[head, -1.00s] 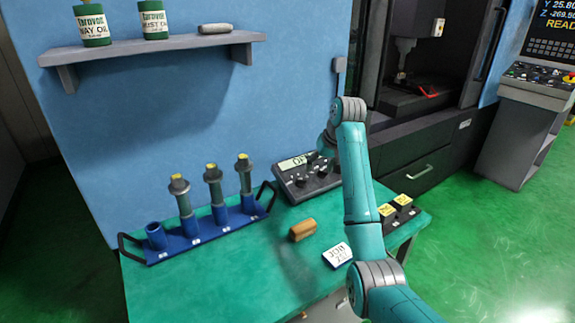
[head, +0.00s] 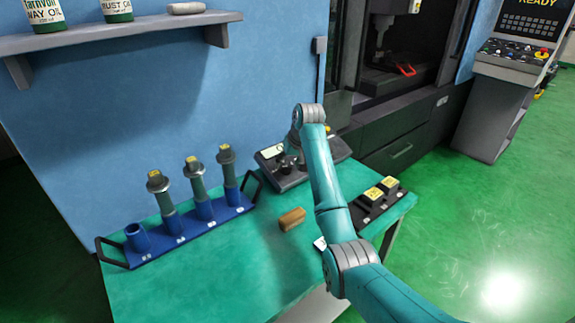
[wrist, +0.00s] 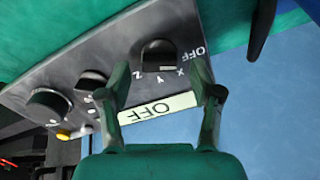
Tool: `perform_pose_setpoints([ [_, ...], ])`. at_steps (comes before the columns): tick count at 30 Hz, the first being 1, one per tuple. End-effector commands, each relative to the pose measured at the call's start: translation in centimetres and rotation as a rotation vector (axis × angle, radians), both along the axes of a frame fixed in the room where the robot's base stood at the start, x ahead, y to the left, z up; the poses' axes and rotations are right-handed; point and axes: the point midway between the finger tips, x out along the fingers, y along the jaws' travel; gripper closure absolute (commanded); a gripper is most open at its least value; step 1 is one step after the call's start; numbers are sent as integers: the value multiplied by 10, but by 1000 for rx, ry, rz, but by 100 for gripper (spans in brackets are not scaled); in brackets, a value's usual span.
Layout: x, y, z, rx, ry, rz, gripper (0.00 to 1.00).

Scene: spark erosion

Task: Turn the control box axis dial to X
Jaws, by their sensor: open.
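The dark control box (head: 322,171) stands at the back of the green table against the blue wall. In the wrist view the control box (wrist: 110,62) appears upside down. Its black axis dial (wrist: 158,57) has OFF, X, Y and Z marked around it. The box's display (wrist: 157,112) reads OFF. My gripper (wrist: 161,68) is open, with one finger on each side of the dial in the picture. I cannot tell whether the fingers touch it. In the head view my arm hides the gripper and part of the box.
A blue rack (head: 185,236) with several sockets and tool holders stands left of the box. A tan block (head: 292,219) lies in front. A dark tray with yellow-topped pieces (head: 372,194) is at the right. A shelf (head: 120,36) overhangs the left.

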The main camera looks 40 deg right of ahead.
Motion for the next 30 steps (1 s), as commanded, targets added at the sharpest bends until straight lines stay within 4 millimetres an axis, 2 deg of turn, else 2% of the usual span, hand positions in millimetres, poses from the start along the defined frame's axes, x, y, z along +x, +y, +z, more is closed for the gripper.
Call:
perform_pose_setpoints([
  [5,4,0,-10,0,0,0,35],
  [13,5,0,-11,0,0,0,35],
  [14,5,0,-11,0,0,0,38],
  [18,5,0,-11,0,0,0,73],
  [21,5,0,-11,0,0,0,95],
  [30,5,0,-11,11,0,-27,95],
])
